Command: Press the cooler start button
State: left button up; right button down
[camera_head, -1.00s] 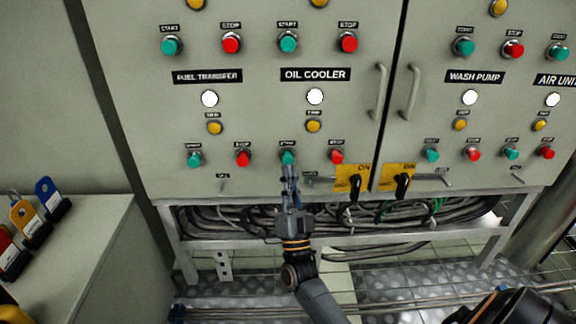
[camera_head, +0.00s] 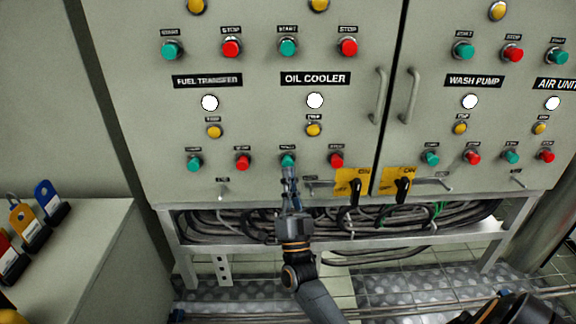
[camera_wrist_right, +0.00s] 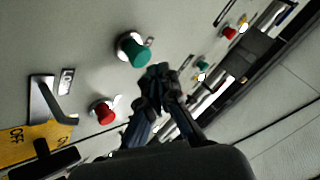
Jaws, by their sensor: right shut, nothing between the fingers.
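The cooler start button is the green button (camera_head: 288,160) in the lower row under the OIL COOLER label (camera_head: 316,79). In the right wrist view a green button (camera_wrist_right: 135,52) stands just beyond the fingertips. My right gripper (camera_head: 289,172) is shut and empty, its tips right below the button in the head view. The right gripper's closed tips (camera_wrist_right: 158,75) show beside the green button in the wrist view; I cannot tell whether they touch. The red stop button (camera_head: 336,160) is to the right, and it also shows in the wrist view (camera_wrist_right: 104,112). My left gripper is not in view.
A yellow rotary switch plate (camera_head: 352,183) and a door handle (camera_head: 381,93) lie to the right of the gripper. Cables (camera_head: 250,222) run under the cabinet. A bench with coloured tags (camera_head: 47,194) stands at the left.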

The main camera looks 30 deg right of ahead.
jog(key=shift+w+d, duration=0.1)
jog(key=shift+w, duration=0.05)
dwell(0.5)
jog(key=shift+w+d, duration=0.15)
jog(key=shift+w, duration=0.1)
jog(key=shift+w, duration=0.1)
dwell(0.4)
jog(key=shift+w+d, duration=0.25)
jog(key=shift+w, duration=0.05)
dwell(0.4)
dwell(0.3)
jog(key=shift+s+a, duration=0.5)
jog(key=shift+s, duration=0.3)
jog(key=shift+p, duration=0.3)
